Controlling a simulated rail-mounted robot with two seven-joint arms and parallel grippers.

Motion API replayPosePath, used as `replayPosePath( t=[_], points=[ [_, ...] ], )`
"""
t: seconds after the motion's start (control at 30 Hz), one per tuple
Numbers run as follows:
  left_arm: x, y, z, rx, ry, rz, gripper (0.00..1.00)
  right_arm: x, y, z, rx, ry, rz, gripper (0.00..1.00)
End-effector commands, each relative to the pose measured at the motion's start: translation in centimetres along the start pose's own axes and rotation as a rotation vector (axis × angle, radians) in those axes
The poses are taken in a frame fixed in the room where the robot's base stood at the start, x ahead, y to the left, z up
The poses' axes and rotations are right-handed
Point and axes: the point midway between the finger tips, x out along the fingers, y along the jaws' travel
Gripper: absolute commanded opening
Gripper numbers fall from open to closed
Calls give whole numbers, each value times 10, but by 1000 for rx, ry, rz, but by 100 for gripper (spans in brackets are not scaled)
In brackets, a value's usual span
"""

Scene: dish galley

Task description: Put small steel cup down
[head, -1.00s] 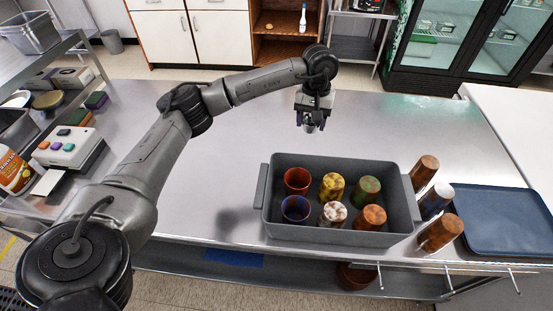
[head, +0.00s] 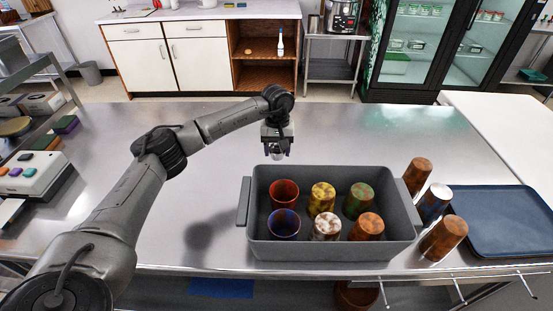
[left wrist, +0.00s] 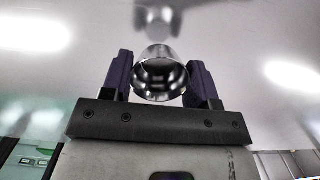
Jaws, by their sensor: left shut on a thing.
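My left gripper (head: 277,152) is over the steel counter, behind the grey bin. It is shut on the small steel cup (left wrist: 160,75), which sits between the two dark fingers in the left wrist view. In the head view only a small part of the cup (head: 277,155) shows below the fingers. The cup's reflection shows in the shiny counter (head: 345,130) in the left wrist view, apart from the cup. My right gripper does not show.
A grey bin (head: 246,205) holds several coloured cups, including a red cup (head: 284,193) and a blue cup (head: 284,224). Several rust-brown and white-blue cups stand right of it, beside a blue tray (head: 500,222). The counter behind the bin is clear.

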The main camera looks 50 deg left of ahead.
Motion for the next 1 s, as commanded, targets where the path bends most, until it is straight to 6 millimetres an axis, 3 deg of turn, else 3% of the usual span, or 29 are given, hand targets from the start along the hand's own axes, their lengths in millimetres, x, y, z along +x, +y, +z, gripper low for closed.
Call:
replayPosePath(
  t=[0.33,0.77,0.8,1.0],
  points=[
    [35,0,-4,1,-2,-1,32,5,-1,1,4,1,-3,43],
    [41,0,-5,1,0,0,32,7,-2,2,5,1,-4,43],
    [40,0,-5,1,0,0,57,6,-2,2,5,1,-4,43],
    [40,0,-4,1,0,0,76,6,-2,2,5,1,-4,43]
  ],
)
